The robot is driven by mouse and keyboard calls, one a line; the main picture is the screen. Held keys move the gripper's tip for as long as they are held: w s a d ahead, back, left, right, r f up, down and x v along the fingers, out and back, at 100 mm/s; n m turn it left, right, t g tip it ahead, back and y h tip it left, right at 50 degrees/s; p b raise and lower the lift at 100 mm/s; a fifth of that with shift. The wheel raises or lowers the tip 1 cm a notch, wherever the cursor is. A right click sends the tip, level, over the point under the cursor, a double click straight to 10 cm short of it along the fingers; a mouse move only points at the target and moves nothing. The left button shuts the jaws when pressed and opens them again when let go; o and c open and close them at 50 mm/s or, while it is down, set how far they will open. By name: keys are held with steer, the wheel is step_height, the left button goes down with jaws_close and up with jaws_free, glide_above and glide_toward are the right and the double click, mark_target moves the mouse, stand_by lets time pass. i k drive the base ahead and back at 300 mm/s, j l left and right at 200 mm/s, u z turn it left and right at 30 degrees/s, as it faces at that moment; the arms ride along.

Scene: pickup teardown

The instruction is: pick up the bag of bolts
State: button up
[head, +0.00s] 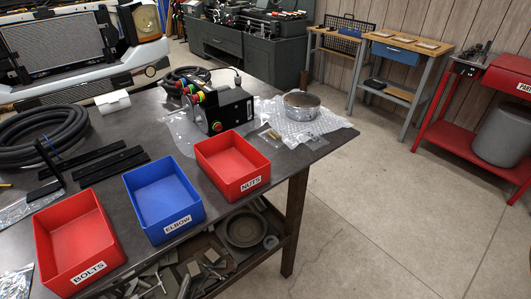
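Several clear plastic bags lie on the dark workbench (110,172), and I cannot tell for sure which one holds bolts. A small clear bag with brass-coloured pieces (271,136) lies near the right end, behind the red NUTS bin. A clear bag with small metal pieces (14,212) lies at the left edge. Another clear bag (15,284) is cut off at the lower left corner. The red bin labelled BOLTS (82,235) stands at the front left and looks empty. My gripper is not in view.
A blue ELBOW bin (163,200) and red NUTS bin (232,160) look empty. A control box with coloured buttons (222,107), bubble wrap with a round metal part (302,105), black hose (45,130) and black bars (100,165) crowd the bench. The floor to the right is clear.

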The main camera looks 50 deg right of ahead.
mark_target(274, 137)
steer(key=j+z, duration=0.1)
steer(key=z, duration=0.3)
steer(key=i+j+z, duration=0.1)
steer(key=z, duration=0.3)
steer(key=j+z, duration=0.15)
steer(key=z, duration=0.3)
steer(key=j+z, duration=0.15)
steer(key=z, duration=0.25)
